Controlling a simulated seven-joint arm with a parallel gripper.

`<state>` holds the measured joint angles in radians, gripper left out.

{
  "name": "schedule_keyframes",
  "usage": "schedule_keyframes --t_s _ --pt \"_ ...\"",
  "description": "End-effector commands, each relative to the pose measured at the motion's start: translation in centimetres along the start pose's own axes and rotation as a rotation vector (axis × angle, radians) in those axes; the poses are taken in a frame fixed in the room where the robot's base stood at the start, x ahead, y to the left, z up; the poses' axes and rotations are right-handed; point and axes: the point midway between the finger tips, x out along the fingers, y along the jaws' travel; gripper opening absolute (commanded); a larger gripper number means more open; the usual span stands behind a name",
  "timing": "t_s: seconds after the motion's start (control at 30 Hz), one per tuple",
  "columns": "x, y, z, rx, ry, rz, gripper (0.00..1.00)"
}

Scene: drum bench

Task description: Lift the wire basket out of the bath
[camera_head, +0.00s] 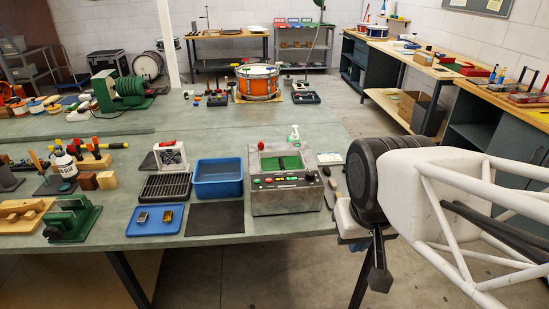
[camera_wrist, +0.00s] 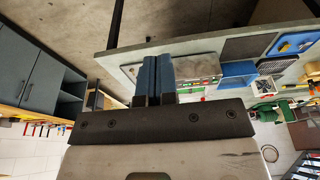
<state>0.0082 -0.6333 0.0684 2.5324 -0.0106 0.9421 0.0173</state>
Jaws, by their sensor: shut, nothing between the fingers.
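The bath (camera_head: 289,208) is a grey box on the bench near its front edge, with a control panel of coloured buttons. Its open top looks green inside, split by a grey bar. I cannot clearly make out the wire basket in it; the bar may be part of it. In the wrist view the bath's grey casing (camera_wrist: 205,47) lies beyond my fingers, partly hidden by them. My gripper (camera_wrist: 156,57) has blue fingers, shut together and empty. It is apart from the bath. In the head view my arm is to the right of the bath.
A blue tub (camera_head: 218,180) stands just left of the bath, with a black mat (camera_head: 215,219) in front. Further left are a black rack (camera_head: 166,187), a blue tray (camera_head: 156,220) and a white open-sided box (camera_head: 171,156). A spray bottle (camera_head: 294,133) stands behind the bath.

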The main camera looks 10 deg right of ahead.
Motion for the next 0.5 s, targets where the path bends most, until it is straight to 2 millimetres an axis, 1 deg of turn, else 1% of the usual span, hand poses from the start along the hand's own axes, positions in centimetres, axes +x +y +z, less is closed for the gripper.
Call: schedule_keyframes --t_s 0.4,0.43,0.5 --pt "0.0 0.0 -0.01 0.0 0.0 0.0 0.0" --pt "-0.01 0.0 -0.01 0.0 0.0 0.0 0.02" --pt "-0.01 0.0 -0.01 0.0 0.0 0.0 0.12"
